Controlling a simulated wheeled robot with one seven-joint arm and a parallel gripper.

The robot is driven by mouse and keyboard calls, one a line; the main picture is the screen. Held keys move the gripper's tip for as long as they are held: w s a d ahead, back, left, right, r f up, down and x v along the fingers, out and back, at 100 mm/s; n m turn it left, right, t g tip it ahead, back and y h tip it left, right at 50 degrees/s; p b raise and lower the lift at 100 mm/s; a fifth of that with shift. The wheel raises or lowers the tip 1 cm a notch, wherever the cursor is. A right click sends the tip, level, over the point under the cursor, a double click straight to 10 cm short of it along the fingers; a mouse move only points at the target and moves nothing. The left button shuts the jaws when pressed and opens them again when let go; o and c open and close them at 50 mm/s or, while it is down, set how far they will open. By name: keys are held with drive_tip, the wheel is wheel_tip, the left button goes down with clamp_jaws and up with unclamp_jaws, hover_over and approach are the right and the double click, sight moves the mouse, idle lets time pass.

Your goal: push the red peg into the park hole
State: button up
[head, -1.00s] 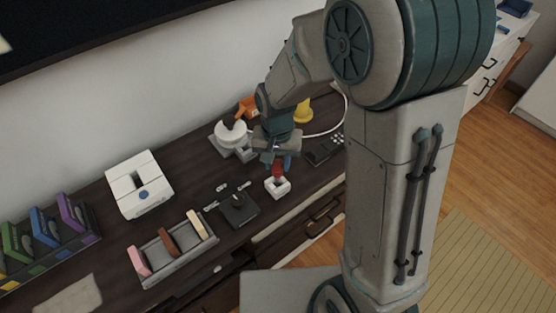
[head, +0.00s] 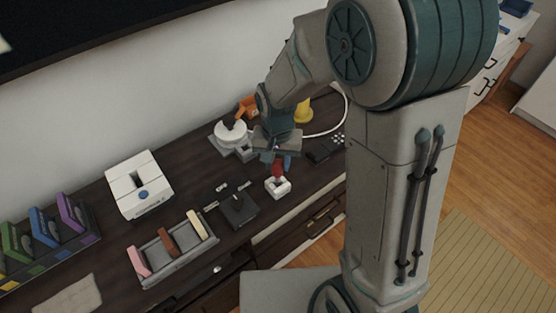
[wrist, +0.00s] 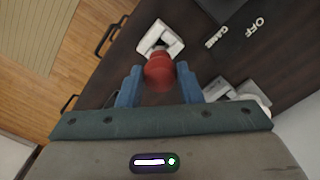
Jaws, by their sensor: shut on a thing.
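My gripper (head: 277,161) is shut on the red peg (head: 278,169), its blue fingers on either side of it. The wrist view also shows the peg (wrist: 159,70) between the fingers (wrist: 158,83). The peg is at a small white square block (head: 278,189), which also shows in the wrist view (wrist: 147,47). The peg's lower end is at the block's opening; I cannot tell how deep it sits. No readable label marks the park hole.
A black box with a small stick (head: 240,208) stands left of the white block. White OFF lettering (wrist: 256,27) and GAME lettering (wrist: 223,37) lie on the dark tabletop. A white round-topped device (head: 230,132) and a remote (head: 327,149) are nearby. A grey tray (head: 178,263) is further left.

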sight(278, 172)
drive_tip(key=shift+f+b, duration=1.8)
drive_tip(key=shift+f, duration=0.5)
drive_tip(key=o, duration=1.1)
drive_tip(key=shift+c, duration=0.2)
drive_tip(key=shift+r, duration=0.1)
wheel_tip(278, 172, up, 14)
drive_tip(key=shift+f+p, duration=0.15)
drive_tip(key=shift+p, duration=0.4)
drive_tip(key=s+d+r+n+t+p, duration=0.1)
drive_tip(key=s+d+r, duration=0.1)
drive_tip(key=s+d, duration=0.4)
drive_tip(key=s+d+r+n+t+p, duration=0.1)
drive_tip(key=s+d+r, duration=0.1)
drive_tip(key=s+d, duration=0.4)
drive_tip(key=shift+r+t+p, duration=0.25)
drive_tip(key=shift+t+p, duration=0.1)
drive_tip(key=shift+t, duration=0.05)
